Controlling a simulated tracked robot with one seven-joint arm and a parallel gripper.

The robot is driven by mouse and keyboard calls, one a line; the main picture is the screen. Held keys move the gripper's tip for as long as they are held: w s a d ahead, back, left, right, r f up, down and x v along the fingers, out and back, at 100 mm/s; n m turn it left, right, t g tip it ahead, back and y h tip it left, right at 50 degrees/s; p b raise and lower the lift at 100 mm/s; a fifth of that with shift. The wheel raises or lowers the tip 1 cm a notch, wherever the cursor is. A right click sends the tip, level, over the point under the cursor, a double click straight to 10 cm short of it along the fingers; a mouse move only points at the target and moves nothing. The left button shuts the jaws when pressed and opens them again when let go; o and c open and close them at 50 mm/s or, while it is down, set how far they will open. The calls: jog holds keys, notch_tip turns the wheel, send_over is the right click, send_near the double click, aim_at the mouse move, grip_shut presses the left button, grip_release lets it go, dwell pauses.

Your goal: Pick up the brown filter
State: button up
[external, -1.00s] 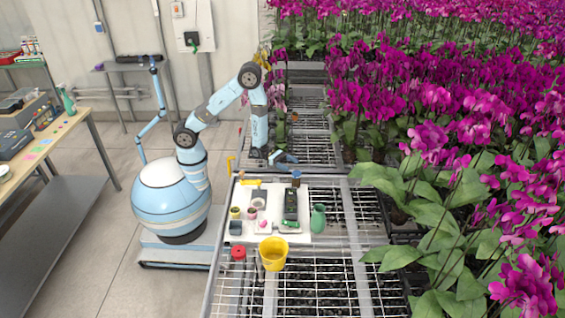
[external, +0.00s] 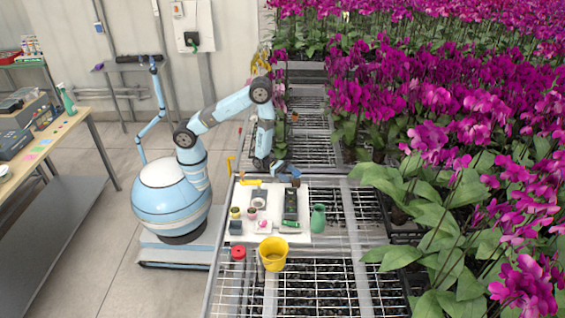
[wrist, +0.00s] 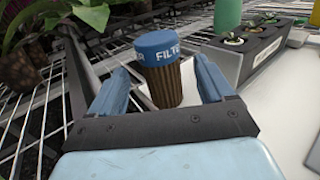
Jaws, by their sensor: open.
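The brown filter (wrist: 172,85) is a pleated brown cylinder with a blue cap lettered FILTER. In the wrist view it stands upright between my two blue fingers, a little beyond the palm. My gripper (wrist: 160,78) is open, one finger to each side of it, with no clear grip on it. In the external view my gripper (external: 283,171) is low over the far edge of the white board (external: 262,187). The filter is mostly or wholly hidden there by the gripper.
Potted plants (wrist: 25,60) are at the left, over wire mesh. In the external view a green vase (external: 318,219), yellow bucket (external: 273,262) and red-lidded jar (external: 238,253) stand nearer the camera.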

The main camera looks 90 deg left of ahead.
aim_at(296, 177)
jog(key=x, duration=0.4)
jog(key=shift+d, duration=0.1)
jog(key=shift+c, duration=0.3)
jog(key=c, duration=1)
